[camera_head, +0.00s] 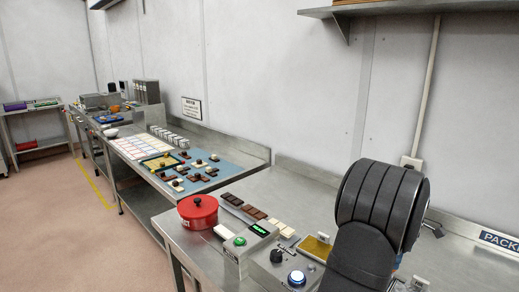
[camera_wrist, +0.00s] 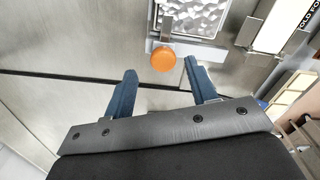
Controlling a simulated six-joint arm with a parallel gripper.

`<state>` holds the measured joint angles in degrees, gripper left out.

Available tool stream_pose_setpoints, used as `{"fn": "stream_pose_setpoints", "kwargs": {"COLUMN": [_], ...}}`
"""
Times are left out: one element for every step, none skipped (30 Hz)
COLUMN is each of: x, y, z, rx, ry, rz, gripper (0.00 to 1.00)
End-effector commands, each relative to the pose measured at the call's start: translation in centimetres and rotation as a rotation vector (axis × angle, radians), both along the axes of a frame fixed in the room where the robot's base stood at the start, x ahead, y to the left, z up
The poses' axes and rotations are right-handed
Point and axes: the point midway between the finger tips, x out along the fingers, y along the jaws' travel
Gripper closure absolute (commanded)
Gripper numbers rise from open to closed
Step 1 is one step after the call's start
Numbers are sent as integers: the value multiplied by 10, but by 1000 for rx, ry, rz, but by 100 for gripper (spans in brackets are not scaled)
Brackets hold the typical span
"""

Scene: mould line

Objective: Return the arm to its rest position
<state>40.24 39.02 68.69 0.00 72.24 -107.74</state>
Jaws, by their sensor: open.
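My arm (camera_head: 375,215) fills the right foreground of the head view, raised over the near steel bench. My gripper (camera_wrist: 157,85) shows in the wrist view with two blue fingers spread apart and nothing between them. Past the fingertips is an orange round knob (camera_wrist: 163,59), apart from them as far as I can tell.
The near bench (camera_head: 446,262) carries a red lidded pot (camera_head: 198,211), chocolate bars (camera_head: 246,207) and a device with a green display (camera_head: 258,229). A blue mat (camera_head: 228,166) with small pieces lies farther left. A wall shelf (camera_head: 370,9) hangs above. In the wrist view, a metal mould tray (camera_wrist: 190,16) lies beyond the knob.

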Motion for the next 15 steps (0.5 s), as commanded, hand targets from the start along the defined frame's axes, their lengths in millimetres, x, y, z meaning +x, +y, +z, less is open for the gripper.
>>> {"fn": "stream_pose_setpoints", "kwargs": {"x": [0, -1, -1, -1, -1, -4, -6, -8, -9, -10, -11, -11, -11, -11, -11], "y": [0, 1, 1, 1, 1, 4, 6, 8, 9, 10, 11, 11, 11, 11, 11], "z": [-11, -17, -24, -29, -33, -29, -29, -29, -29, -29, -29, -29, -29, -29, -29], "rx": [2, 4, 2, 2, 2, 0, 0, 0, 0, 0, 0, 0, 0, 0, 0], "ry": [3, 4, 2, 2, 2, 0, -1, 0, 0, 1, 1, 0, 0, 0, 0], "rz": [0, 0, 0, 0, 0, 0, 0, 0, 0, 0, 0, 0, 0, 0, 0], "gripper": [48, 48, 48, 48, 48, 48, 48, 48, 48, 48, 48, 48, 48, 48, 48]}}
